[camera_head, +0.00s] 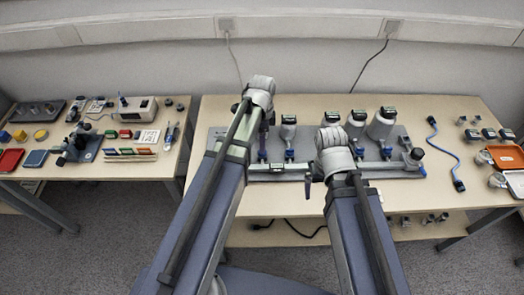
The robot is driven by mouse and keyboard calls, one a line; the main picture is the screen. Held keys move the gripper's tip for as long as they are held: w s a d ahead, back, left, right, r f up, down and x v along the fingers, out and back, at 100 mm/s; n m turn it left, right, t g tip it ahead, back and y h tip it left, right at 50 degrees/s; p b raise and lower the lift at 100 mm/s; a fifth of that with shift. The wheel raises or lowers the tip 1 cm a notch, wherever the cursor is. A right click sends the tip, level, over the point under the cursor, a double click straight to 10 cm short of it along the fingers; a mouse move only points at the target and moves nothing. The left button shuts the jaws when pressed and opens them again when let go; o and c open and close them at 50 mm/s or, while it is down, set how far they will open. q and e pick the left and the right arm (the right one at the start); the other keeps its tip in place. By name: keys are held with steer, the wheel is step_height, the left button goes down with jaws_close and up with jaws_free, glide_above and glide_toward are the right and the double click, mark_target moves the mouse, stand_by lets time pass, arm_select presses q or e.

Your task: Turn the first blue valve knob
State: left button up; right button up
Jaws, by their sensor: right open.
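A grey board (400,172) on the right-hand table carries a pale green pipe (375,165) with a row of small blue valve knobs. The leftmost visible blue knob (262,155) is just right of my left forearm, and another blue knob (289,155) is to its right. Two more blue knobs (359,152) (386,153) are right of my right wrist. My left gripper (268,118) is mostly hidden by its wrist, above and behind the leftmost knob. My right gripper (309,186) is open, mostly hidden by its wrist, near the board's front edge. I see no contact with a knob.
Grey canisters with dark gauges (381,123) stand behind the knobs. A blue cable (440,145) and an orange tray (506,156) lie at the right.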

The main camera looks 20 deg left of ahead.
arm_select(q)
step_height(320, 180, down, 5)
steer(key=b, duration=0.3)
steer(key=shift+r+b, duration=0.15)
steer(key=shift+b, duration=0.15)
arm_select(e)
step_height(320, 180, down, 5)
steer(key=shift+r, duration=0.2)
arm_select(q)
steer(key=shift+r, duration=0.1)
jaws_close()
